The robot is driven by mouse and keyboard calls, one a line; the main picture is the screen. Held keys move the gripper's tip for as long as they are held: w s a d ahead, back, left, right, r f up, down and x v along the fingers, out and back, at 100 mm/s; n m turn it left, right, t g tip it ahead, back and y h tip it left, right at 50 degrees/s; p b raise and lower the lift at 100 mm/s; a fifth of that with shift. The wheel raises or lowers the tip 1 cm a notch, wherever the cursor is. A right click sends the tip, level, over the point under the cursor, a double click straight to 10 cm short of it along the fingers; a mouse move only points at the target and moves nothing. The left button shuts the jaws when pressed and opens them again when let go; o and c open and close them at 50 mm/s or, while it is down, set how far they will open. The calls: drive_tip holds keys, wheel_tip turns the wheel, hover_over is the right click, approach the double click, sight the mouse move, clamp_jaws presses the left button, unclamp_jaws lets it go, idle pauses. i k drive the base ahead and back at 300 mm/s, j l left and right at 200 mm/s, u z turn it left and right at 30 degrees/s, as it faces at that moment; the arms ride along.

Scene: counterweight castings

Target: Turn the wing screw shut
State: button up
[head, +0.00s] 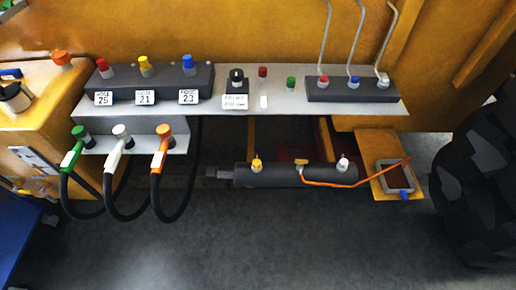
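A dark cylinder (275,176) lies level below the grey shelf. A small yellow-orange piece with a wide flat top (301,162) stands in the middle of it and looks like the wing screw. It is too small to tell how far it is turned. A yellow fitting (257,163) stands to its left and a white fitting (343,164) to its right. An orange line (335,185) runs from near the middle piece to the right. My gripper does not show in the head view.
The grey shelf (300,103) overhangs just behind the cylinder, bearing labelled blocks and coloured knobs. Three black hoses (128,215) hang at the left. A small tray (396,177) sits right of the cylinder, with a large black tyre (480,180) beyond. The floor in front is clear.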

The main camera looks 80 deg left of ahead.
sight(298, 161)
drive_tip(key=u, duration=1.5)
